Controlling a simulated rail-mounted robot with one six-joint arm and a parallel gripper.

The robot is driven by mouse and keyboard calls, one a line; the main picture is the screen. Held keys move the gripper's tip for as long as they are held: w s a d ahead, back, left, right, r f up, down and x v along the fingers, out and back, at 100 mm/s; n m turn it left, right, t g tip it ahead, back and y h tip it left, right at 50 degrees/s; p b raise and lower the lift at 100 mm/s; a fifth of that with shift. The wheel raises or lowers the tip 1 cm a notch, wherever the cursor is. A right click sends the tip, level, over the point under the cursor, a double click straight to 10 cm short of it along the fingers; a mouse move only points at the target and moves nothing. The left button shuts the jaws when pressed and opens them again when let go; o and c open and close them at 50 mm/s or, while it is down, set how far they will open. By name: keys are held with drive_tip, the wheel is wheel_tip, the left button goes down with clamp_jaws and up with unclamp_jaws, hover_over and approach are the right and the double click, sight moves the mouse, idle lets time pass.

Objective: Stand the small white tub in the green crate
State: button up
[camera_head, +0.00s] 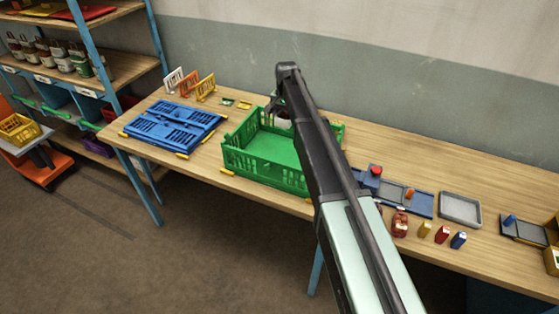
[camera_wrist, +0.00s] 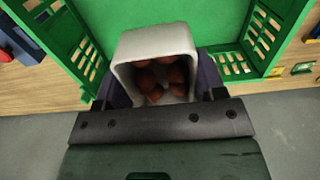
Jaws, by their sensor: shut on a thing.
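The small white tub (camera_wrist: 160,43) is between the jaws of my gripper (camera_wrist: 160,80) in the wrist view. Its open mouth faces the wrist camera, and several reddish-brown round things lie inside. The gripper is shut on the tub's sides. The green crate (camera_head: 262,178) stands on the bench in the head view, and its floor and slotted walls (camera_wrist: 268,38) show beyond the tub in the wrist view. In the head view my gripper (camera_head: 284,112) is over the crate's back part, with a bit of white below it. I cannot tell whether the tub touches the crate floor.
My arm hides the crate's right part. A folded blue crate (camera_head: 172,127) lies to the left on the bench (camera_head: 345,135). To the right are a blue fixture with a red button (camera_head: 375,170), a grey tray (camera_head: 460,208) and several small coloured items. The crate floor in view looks empty.

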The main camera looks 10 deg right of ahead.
sight(284, 161)
wheel_tip(284, 161, down, 20)
drive_tip(key=b, duration=1.9)
drive_tip(key=shift+a+f, duration=0.1)
drive_tip(key=shift+r, duration=0.3)
drive_tip(key=shift+f, duration=0.2)
drive_tip(key=o, duration=1.1)
wheel_tip(284, 161, up, 12)
drive_tip(key=p, duration=1.2)
drive_tip(key=shift+r, duration=0.2)
